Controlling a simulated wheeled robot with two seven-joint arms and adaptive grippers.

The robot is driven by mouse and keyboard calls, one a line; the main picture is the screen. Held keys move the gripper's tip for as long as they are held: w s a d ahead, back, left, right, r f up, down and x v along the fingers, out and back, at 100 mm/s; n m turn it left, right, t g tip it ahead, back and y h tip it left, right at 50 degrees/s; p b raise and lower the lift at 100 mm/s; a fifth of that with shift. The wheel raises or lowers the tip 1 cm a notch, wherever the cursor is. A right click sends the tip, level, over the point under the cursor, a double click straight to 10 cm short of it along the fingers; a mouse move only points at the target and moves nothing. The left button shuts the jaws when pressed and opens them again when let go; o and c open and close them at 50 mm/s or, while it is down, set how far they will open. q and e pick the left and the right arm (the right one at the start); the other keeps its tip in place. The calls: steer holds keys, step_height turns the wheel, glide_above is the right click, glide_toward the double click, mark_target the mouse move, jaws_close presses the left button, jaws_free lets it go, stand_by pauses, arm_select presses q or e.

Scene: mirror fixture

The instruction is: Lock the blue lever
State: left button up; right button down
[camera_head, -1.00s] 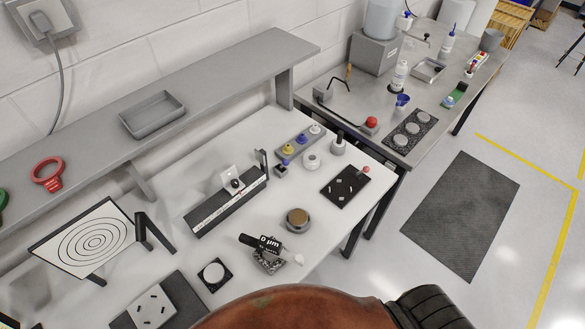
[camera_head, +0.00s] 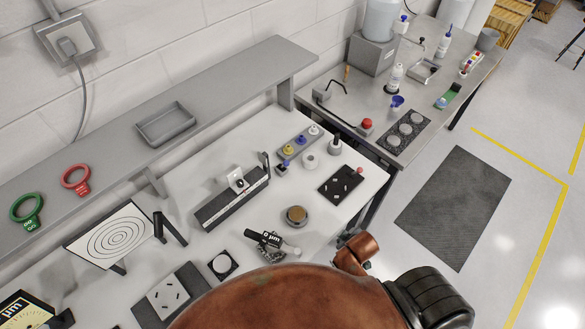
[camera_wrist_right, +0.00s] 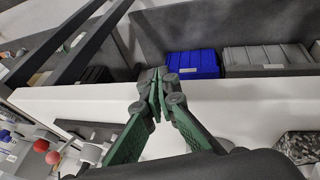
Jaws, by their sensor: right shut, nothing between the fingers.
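I cannot make out the blue lever for certain. Small blue parts show on the white table in the head view: a blue knob (camera_head: 301,140) on a grey block and a blue-topped piece (camera_head: 283,165) in front of it. A black rail fixture (camera_head: 232,203) carries a white block (camera_head: 238,181). My right gripper (camera_wrist_right: 158,88) is in the wrist view, its green fingers closed together and empty, in front of the white table edge (camera_wrist_right: 75,98). In the head view my arm hides the table's front. My left gripper is in neither view.
A blue bin (camera_wrist_right: 193,64) and a grey bin (camera_wrist_right: 268,58) lie beyond the fingers. Red balls (camera_wrist_right: 52,158) are at lower left. The right floor is largely free.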

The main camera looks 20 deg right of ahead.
steer(key=w+r+n, duration=0.1)
steer(key=w+n, duration=0.1)
steer(key=w+r+n+t, duration=0.1)
steer(key=w+r+n, duration=0.1)
steer(key=w+r+n+t, duration=0.1)
steer(key=r+n, duration=0.1)
steer(key=shift+w+d+r+h, duration=0.15)
steer(key=shift+w+d+h, duration=0.15)
steer(key=shift+w+d, duration=0.1)
steer(key=w+r+n, duration=0.1)
steer(key=n, duration=0.1)
steer(key=w+r+n+t, duration=0.1)
steer(key=w+n, duration=0.1)
steer(key=w+r+n+t, duration=0.1)
steer(key=w+n, duration=0.1)
steer(key=n, duration=0.1)
steer(key=shift+w+a+p, duration=0.2)
steer(key=shift+w+p, duration=0.05)
steer(key=shift+p, duration=0.1)
steer(key=w+a+r+n+t+y, duration=0.3)
steer(key=w+n, duration=0.4)
steer(key=n, duration=1.3)
steer(key=shift+w+a+r+y+p, duration=0.3)
steer(key=shift+a+r+y, duration=0.3)
steer(key=shift+r, duration=0.35)
